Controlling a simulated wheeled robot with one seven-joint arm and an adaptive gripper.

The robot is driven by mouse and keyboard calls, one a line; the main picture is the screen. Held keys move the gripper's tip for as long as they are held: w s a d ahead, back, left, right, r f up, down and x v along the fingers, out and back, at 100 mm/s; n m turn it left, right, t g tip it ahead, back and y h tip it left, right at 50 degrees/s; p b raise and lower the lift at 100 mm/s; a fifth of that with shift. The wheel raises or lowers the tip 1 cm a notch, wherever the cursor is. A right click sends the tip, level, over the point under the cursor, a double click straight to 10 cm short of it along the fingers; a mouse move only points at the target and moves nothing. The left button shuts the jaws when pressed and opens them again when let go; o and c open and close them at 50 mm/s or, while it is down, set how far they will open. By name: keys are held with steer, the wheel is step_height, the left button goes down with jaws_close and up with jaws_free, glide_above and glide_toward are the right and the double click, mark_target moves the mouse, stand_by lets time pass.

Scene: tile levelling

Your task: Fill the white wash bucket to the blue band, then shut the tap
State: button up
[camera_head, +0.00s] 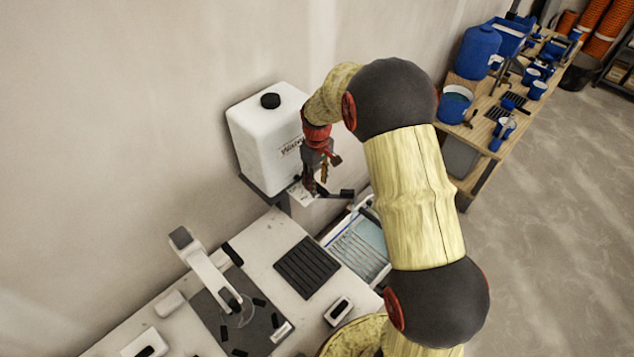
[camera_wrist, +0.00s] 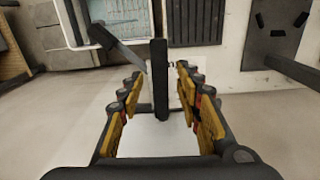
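A white water container (camera_head: 262,135) with a black cap stands on a wall shelf in the head view. My gripper (camera_head: 318,180) is at its lower front, pointing down. In the wrist view the fingers (camera_wrist: 160,100) are apart, with a black lever-like bar (camera_wrist: 158,60) between them, probably the tap handle. I cannot tell whether they touch it. Below and right is an open white-rimmed bin with a pale blue inside (camera_head: 358,250), probably the wash bucket; its corner also shows in the wrist view (camera_wrist: 122,12). My arm hides part of it. Its water level and any stream are unclear.
A black ribbed mat (camera_head: 307,267) and a white-and-black block (camera_head: 339,311) lie on the pale bench. A white stand (camera_head: 205,270) rises over a dark board (camera_head: 240,310). A wooden table (camera_head: 490,125) with blue buckets and cups stands at the right, beyond my arm.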

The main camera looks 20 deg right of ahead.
step_height(320, 180, up, 11)
steer(key=shift+r, duration=0.15)
stand_by(7.4)
